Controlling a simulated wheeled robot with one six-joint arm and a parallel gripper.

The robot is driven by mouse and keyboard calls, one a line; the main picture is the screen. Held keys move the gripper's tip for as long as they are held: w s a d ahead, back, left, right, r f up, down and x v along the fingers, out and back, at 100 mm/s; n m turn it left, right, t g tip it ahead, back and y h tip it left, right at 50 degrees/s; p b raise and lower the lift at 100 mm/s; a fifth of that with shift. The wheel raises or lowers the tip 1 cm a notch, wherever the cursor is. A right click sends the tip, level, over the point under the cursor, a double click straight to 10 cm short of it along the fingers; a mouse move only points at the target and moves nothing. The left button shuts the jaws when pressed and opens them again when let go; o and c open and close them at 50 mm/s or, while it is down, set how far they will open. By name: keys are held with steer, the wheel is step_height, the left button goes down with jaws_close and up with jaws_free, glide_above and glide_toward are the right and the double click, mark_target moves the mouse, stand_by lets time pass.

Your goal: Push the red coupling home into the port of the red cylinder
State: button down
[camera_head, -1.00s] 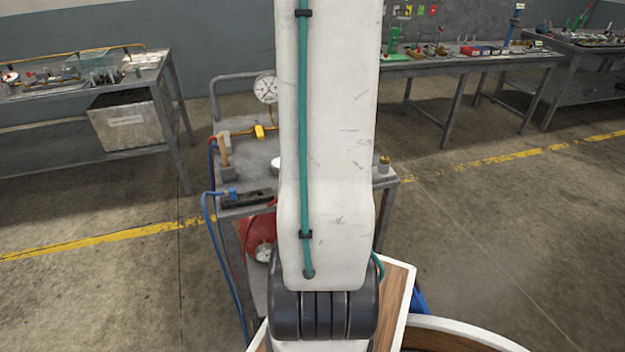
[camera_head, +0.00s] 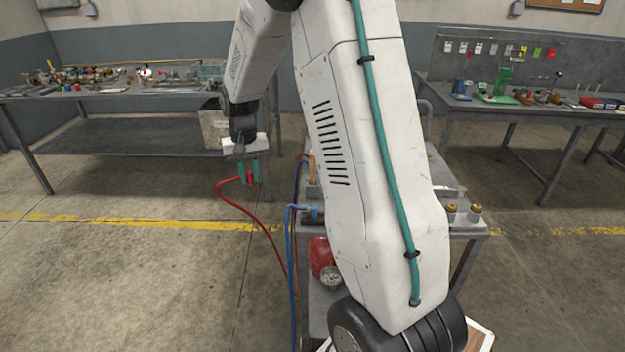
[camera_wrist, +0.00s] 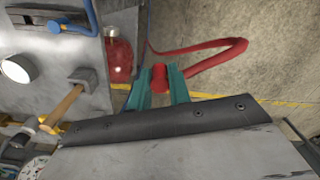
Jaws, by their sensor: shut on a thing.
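My gripper (camera_head: 247,172) hangs left of the cart, its teal fingers shut on the red coupling. In the wrist view the red coupling (camera_wrist: 159,78) sits between the two fingers (camera_wrist: 160,86), with a red hose (camera_wrist: 215,58) looping off to the right. The red cylinder (camera_head: 319,256) lies low on the cart, right of and below my gripper, with a gauge on its front. It also shows in the wrist view (camera_wrist: 119,60), left of the fingers. The coupling is apart from the cylinder. The cylinder is partly hidden by my arm, and I cannot make out its port.
The grey cart (camera_head: 470,230) carries a blue-ended fitting (camera_head: 313,214) with a blue hose, and brass fittings (camera_head: 475,212). Workbenches (camera_head: 120,92) stand behind. The floor left of the cart is clear.

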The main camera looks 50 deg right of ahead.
steer(key=w+a+r+n, duration=0.1)
steer(key=w+a, duration=0.3)
steer(key=a, duration=0.4)
steer(key=w+a+n, duration=0.1)
steer(key=w+a, duration=0.2)
steer(key=a, duration=0.5)
steer(key=shift+w+r, duration=0.35)
steer(key=shift+d, duration=0.1)
